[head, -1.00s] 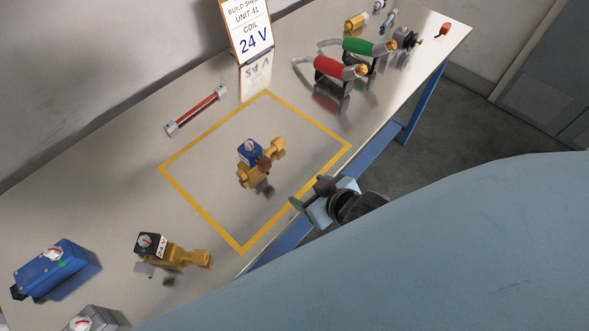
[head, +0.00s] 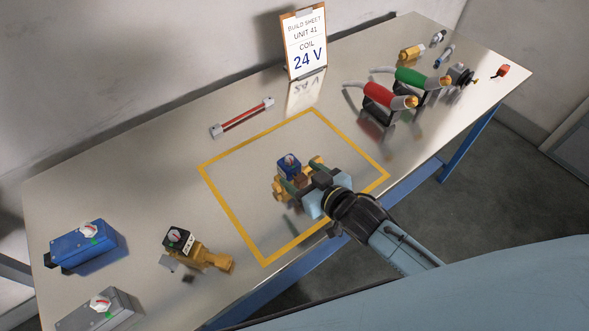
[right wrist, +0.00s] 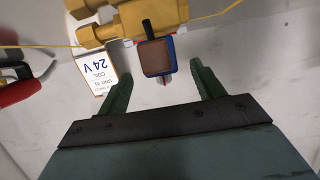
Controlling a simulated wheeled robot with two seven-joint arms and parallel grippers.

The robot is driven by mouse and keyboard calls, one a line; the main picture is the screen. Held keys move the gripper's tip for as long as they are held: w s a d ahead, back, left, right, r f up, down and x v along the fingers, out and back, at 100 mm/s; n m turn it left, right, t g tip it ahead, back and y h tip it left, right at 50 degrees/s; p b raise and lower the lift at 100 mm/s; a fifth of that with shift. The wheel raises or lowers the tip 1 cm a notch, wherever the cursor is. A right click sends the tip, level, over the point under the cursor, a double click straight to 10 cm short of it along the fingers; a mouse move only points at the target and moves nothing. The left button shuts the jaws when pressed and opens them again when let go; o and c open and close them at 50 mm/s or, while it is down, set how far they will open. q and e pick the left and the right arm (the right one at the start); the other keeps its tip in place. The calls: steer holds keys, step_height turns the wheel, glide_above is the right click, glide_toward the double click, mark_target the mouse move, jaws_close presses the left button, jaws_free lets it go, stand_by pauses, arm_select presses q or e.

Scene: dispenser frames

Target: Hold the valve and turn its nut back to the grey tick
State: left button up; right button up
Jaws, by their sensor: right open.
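A brass valve (head: 279,190) with a blue coil (head: 289,161) and a round white dial on top stands inside the yellow outline. My right gripper (head: 298,182) is at its near side and partly hides it. In the right wrist view the open green fingers (right wrist: 162,88) stand on either side of the space just short of the coil's brown-faced block (right wrist: 155,57). The brass body (right wrist: 135,18) lies beyond the fingertips, and I see no grip on it. The valve's nut and the grey tick cannot be made out. My left gripper is not in view.
A second brass valve with a black coil (head: 179,239) stands left of the outline (head: 232,219). Blue (head: 85,245) and grey (head: 97,308) boxes are farther left.

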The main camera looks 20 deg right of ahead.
mark_target(294, 171)
steer(key=shift+x, duration=1.95)
steer(key=shift+c, duration=0.2)
steer(key=c, duration=1.4)
